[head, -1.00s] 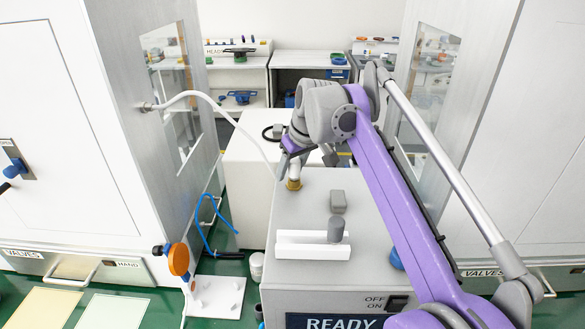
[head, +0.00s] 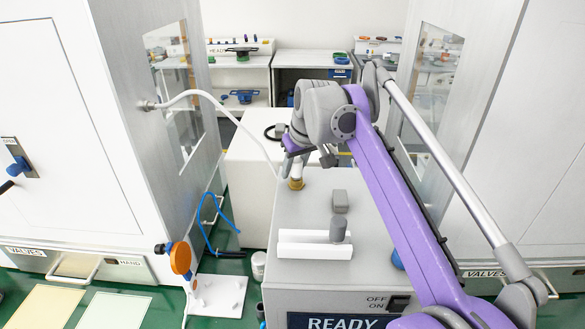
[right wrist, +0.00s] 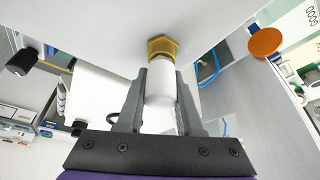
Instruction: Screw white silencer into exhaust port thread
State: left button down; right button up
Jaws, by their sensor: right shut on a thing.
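The white silencer (right wrist: 159,86) is between the two grey fingers of my right gripper (right wrist: 160,78) in the right wrist view. The fingers are shut on its sides. Its far end meets the brass hexagonal exhaust port (right wrist: 162,46); how deep it sits in the thread is hidden. In the head view, my right gripper (head: 297,163) is above the press top at the brass port (head: 296,184), with a little of the white silencer (head: 297,170) showing. My left gripper is not in view.
The grey press housing (head: 280,210) carries a grey block (head: 340,201) and a white block (head: 315,251) with a grey cylinder (head: 337,229). A white hose (head: 235,112) arches from the left cabinet toward the port. An orange disc (head: 180,257) stands at lower left.

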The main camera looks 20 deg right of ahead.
jog(key=m+h, duration=0.1)
jog(key=m, duration=0.3)
jog(key=shift+d+m+h, duration=0.2)
jog(key=shift+m+h, duration=0.1)
jog(key=shift+h, duration=0.1)
jog(key=m, duration=0.1)
jog(key=m+h, duration=0.1)
jog(key=m, duration=0.1)
jog(key=m+g, duration=0.1)
jog(key=shift+s+d+m+h, duration=0.2)
jog(key=shift+d+m+h, duration=0.1)
jog(key=shift+d, duration=0.05)
jog(key=o, duration=0.8)
jog(key=shift+c, duration=0.2)
jog(key=n, duration=0.2)
jog(key=n+y, duration=0.1)
jog(key=n, duration=0.1)
jog(key=n+y, duration=0.1)
jog(key=shift+w+a+n+t, duration=0.15)
jog(key=shift+a+n+t, duration=0.15)
jog(key=shift+n+t, duration=0.1)
jog(key=n+y, duration=0.1)
jog(key=n, duration=0.2)
jog(key=a+n+y, duration=0.1)
jog(key=n, duration=0.2)
